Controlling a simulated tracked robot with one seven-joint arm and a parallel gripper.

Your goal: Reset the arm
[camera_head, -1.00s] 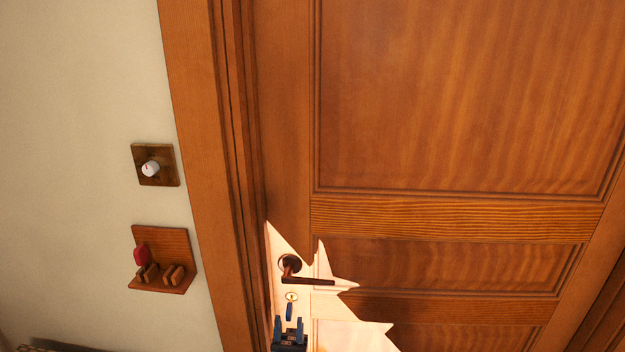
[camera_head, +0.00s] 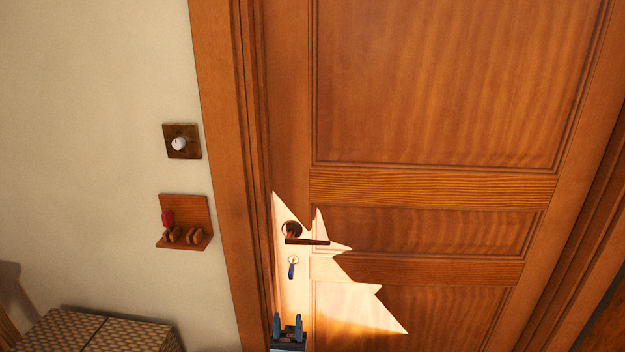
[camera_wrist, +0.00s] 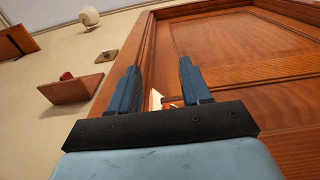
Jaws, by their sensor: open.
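My gripper (camera_head: 288,327) is at the bottom edge of the head view, in front of the lower left part of the wooden door. Its two blue fingers stand apart with nothing between them. They also show in the wrist view (camera_wrist: 160,80), pointing up along the door and its frame. The door (camera_head: 430,90) is wooden and looks closed.
On the wall left of the door frame (camera_head: 222,150) are a dial switch (camera_head: 181,143) and a small wooden shelf (camera_head: 185,210) with a red item (camera_head: 167,218). A woven-patterned chest (camera_head: 100,335) stands at the lower left. The wall between is bare.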

